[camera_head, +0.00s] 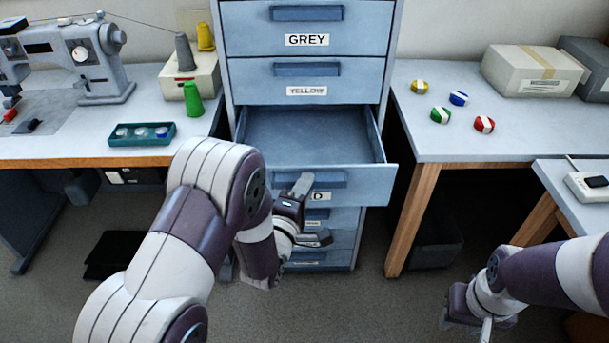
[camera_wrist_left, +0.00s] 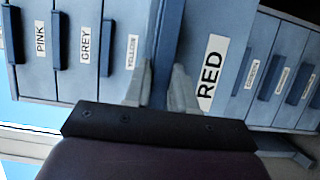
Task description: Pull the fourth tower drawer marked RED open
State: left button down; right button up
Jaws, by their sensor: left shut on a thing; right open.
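The RED drawer (camera_head: 372,184) of the blue tower (camera_head: 231,85) stands pulled out, its empty inside showing from above. My left arm and gripper hide part of its label, of which a "D" shows. In the left wrist view the RED drawer front (camera_wrist_left: 225,50) stands nearer than its neighbours. My left gripper (camera_head: 310,208) is at this front, shut on its handle (camera_wrist_left: 166,62), which lies between the two fingers (camera_wrist_left: 160,90). My right gripper (camera_head: 481,318) is open and empty at the lower right, away from the tower.
GREY (camera_head: 355,28) and YELLOW (camera_head: 355,82) drawers above are shut. The left table (camera_head: 60,150) holds a sewing machine, thread cones and a green tray (camera_head: 142,134). The right table (camera_head: 440,80) holds several coloured spools and boxes. Floor before the tower is clear.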

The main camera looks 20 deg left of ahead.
pick_arm(q)
jog(key=shift+s+d+f, duration=0.15)
jog(key=shift+s+d, duration=0.05)
jog(key=shift+s, duration=0.55)
jog(key=shift+s+d+f, duration=0.15)
jog(key=shift+s+d, duration=0.05)
jog(key=shift+s, duration=0.5)
jog(key=c, duration=1)
grip_release()
jog(key=shift+w, duration=0.15)
jog(key=shift+r, duration=0.1)
